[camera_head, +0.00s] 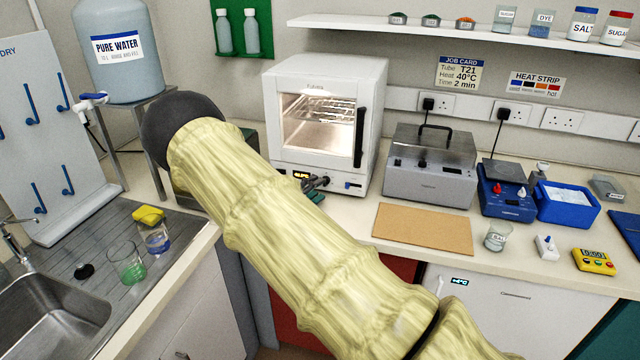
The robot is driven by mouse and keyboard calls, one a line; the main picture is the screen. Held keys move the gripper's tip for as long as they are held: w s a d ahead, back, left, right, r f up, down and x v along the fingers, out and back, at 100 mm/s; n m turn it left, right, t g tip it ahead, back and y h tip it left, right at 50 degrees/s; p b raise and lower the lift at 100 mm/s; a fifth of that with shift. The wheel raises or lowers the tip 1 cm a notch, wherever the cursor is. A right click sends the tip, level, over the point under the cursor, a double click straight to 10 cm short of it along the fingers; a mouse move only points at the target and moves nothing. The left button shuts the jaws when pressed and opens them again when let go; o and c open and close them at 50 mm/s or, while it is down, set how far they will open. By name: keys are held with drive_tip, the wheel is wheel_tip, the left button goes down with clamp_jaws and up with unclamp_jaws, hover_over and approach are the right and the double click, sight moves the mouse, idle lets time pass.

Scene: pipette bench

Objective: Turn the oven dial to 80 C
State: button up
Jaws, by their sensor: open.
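The oven (318,120) is a white box with a lit window and a black door handle, standing on the bench at the back middle. Its small yellow display (300,175) is on the lower front panel, too small to read surely. My gripper (318,183) shows only as dark fingertips at the oven's lower panel, just right of the display. It is open; the rest is hidden behind my yellow-sleeved arm. The dial cannot be made out apart from the fingertips, so I cannot tell its setting or whether they touch it.
My sleeved arm crosses the middle of the view. Right of the oven stand a grey water bath (430,165), a brown board (423,229) and a blue device (506,190). A shelf (450,32) hangs above.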

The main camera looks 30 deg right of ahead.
drive_tip(key=shift+d+r, duration=0.3)
drive_tip(key=shift+d, duration=0.6)
drive_tip(key=shift+w+d+f+p, duration=0.2)
drive_tip(key=shift+w+d+p, duration=0.1)
drive_tip(key=shift+d, duration=0.15)
drive_tip(key=c, duration=1)
